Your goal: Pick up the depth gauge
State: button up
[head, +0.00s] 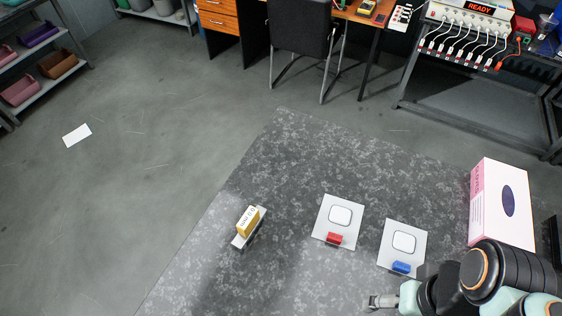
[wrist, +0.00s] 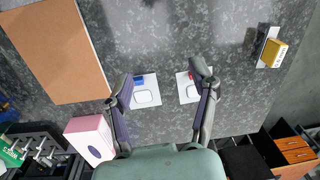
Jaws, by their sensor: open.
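The depth gauge (head: 248,220) appears to be the yellow block with dark markings on a pale, narrow base, standing on the speckled grey surface left of centre in the head view. In the wrist view the gauge (wrist: 275,52) is at the upper right. My gripper (head: 372,302) is at the bottom right of the head view, well to the right of the gauge. In the wrist view the gripper (wrist: 164,82) has its fingers spread wide with nothing between them. It is apart from the gauge.
Two white cards, one with a red block (head: 334,239) and one with a blue block (head: 401,267), lie between my gripper and the gauge. A pink-sided box (head: 477,205) stands at the right. A brown board (wrist: 55,50) lies at left in the wrist view. Around the gauge is clear.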

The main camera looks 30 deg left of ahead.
jog(key=w+a+r+n+t, duration=0.2)
jog(key=w+r+n+t, duration=0.15)
jog(key=w+n, duration=1.05)
jog(key=w+a+f+n, duration=0.3)
jog(key=a+n, duration=0.4)
jog(key=w+a+f+n, duration=0.2)
jog(key=w+a+n, duration=0.2)
jog(key=a+n, duration=0.35)
jog(key=n+g, duration=0.3)
jog(key=n, duration=0.2)
send_near(248, 217)
jog(key=shift+h, duration=0.4)
jog(key=f, duration=0.6)
jog(key=shift+w+a+f, duration=0.15)
jog(key=shift+a, duration=0.2)
jog(key=shift+a+f, duration=0.1)
jog(key=shift+f, duration=0.2)
notch_tip(248, 217, down, 6)
jog(key=shift+r, duration=0.1)
grip_shut()
